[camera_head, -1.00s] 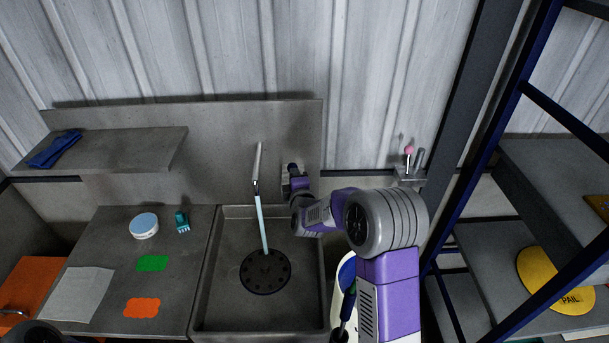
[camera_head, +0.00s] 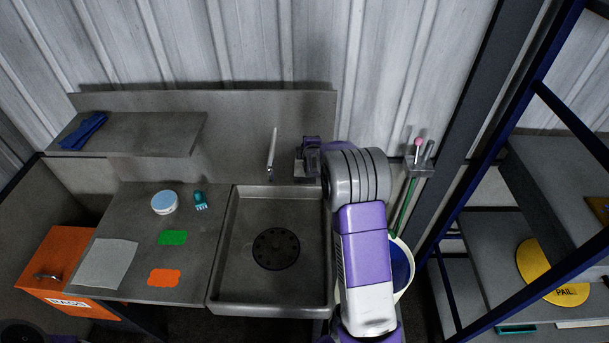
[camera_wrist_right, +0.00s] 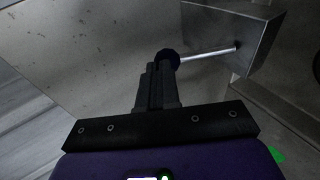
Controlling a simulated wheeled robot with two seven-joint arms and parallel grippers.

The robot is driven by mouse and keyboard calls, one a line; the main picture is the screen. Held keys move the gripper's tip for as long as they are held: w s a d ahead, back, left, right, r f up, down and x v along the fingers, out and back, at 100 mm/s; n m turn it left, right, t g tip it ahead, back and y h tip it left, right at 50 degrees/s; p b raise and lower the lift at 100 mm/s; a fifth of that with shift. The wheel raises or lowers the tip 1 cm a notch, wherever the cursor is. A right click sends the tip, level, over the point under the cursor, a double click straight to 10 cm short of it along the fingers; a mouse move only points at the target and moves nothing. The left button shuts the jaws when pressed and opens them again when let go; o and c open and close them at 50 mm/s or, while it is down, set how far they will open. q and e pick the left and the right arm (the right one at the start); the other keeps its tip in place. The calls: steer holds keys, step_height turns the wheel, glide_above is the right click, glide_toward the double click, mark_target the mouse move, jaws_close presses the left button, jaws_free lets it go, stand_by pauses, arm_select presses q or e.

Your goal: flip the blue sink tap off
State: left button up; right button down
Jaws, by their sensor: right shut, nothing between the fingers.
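The sink's metal spout (camera_head: 271,150) stands on the back wall above the grey basin (camera_head: 228,262). No water stream shows below it. In the right wrist view, a metal lever rod (camera_wrist_right: 210,52) with a dark round knob at its end sticks out from a metal block (camera_wrist_right: 238,32). The knob's blue colour cannot be made out. My right gripper (camera_wrist_right: 158,80) is shut and empty, with its fingertips right at the knob; I cannot tell whether they touch. In the head view my right arm hides most of the fingers. My left gripper is not in view.
The counter left of the sink holds a round white-blue tub (camera_head: 164,202), a teal brush (camera_head: 200,200), a green card (camera_head: 173,238) and an orange card (camera_head: 164,277). A bucket (camera_head: 402,268) stands right of my arm, near a blue-framed shelf rack (camera_head: 560,105).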

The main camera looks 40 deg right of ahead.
steer(key=shift+w+r, duration=0.15)
steer(key=shift+r, duration=0.05)
stand_by(0.4)
steer(key=w+d+r+p+v, duration=0.1)
steer(key=p+v, duration=0.3)
steer(key=v, duration=0.9)
steer(key=shift+s+r, duration=0.3)
steer(key=shift+r, duration=0.6)
steer(key=shift+a, duration=0.15)
